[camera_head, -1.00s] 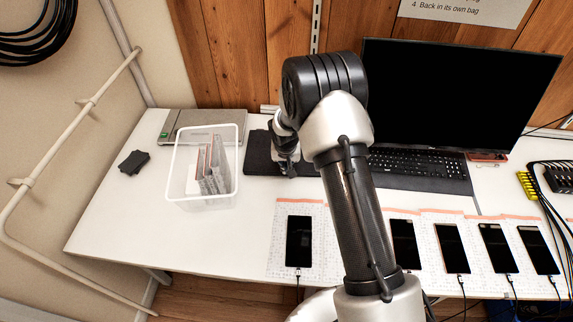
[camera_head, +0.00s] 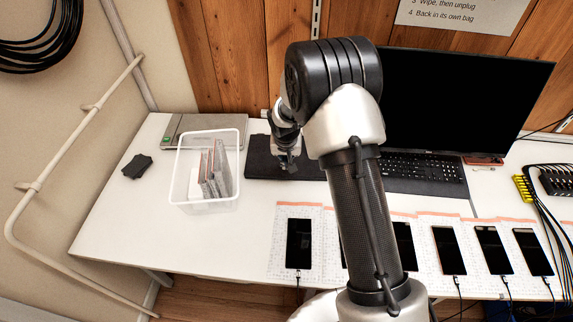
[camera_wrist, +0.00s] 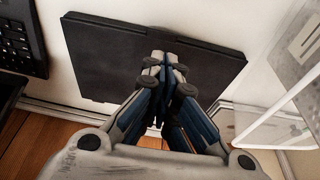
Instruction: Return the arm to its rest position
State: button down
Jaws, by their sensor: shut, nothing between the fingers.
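My arm stands bent in the middle of the head view and hides part of the desk and one phone.
Several phones, such as one black phone (camera_head: 299,243), lie on bags along the desk's front, with cables. A clear bin (camera_head: 206,206) holds upright packets. The left desk front is bare.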

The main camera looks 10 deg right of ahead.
jog(key=s+d+r+n+p, duration=0.1)
jog(key=s+r, duration=0.6)
jog(key=r, duration=0.6)
jog(key=s+r, duration=0.7)
jog(key=r, duration=0.6)
jog(key=s+r+n, duration=0.1)
jog(key=s+r, duration=0.1)
jog(key=s, duration=0.9)
jog(key=s+r+t, duration=0.1)
jog(key=s+r, duration=0.2)
jog(key=s, duration=0.8)
jog(key=shift+a+r+n+y, duration=0.2)
jog(key=shift+a+n+y, duration=0.05)
jog(key=shift+n+y, duration=0.15)
